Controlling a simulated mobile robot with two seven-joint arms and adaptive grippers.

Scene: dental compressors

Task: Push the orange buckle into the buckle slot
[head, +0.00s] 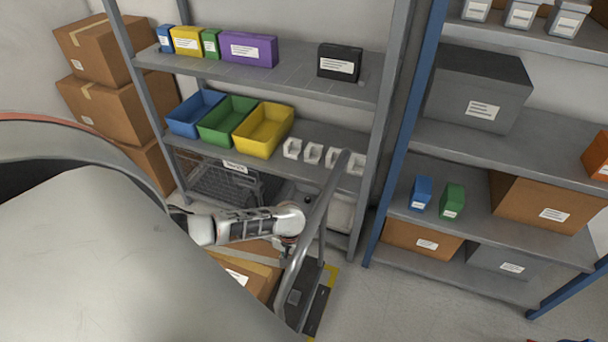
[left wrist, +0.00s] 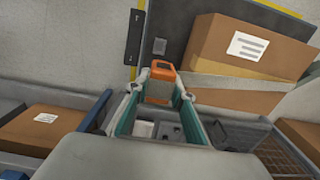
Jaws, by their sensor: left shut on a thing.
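The orange buckle (left wrist: 160,72) is in the left wrist view, between the two teal-lined fingers of my left gripper (left wrist: 161,90). The gripper is shut on it, and the buckle sticks out past the fingertips. Beyond it is a dark platform (left wrist: 178,25) with a small grey rectangular fitting (left wrist: 159,46); I cannot tell whether this is the buckle slot. The buckle appears apart from this fitting. In the head view my left arm reaches in beside a grey curved rail (head: 315,215), and the buckle cannot be made out. My right gripper is not in view.
A cardboard box (left wrist: 235,45) lies on the platform, close to the buckle's right in the left wrist view. The grey rail rises close to my left arm. A shelf with blue, green and yellow bins (head: 262,130) stands behind.

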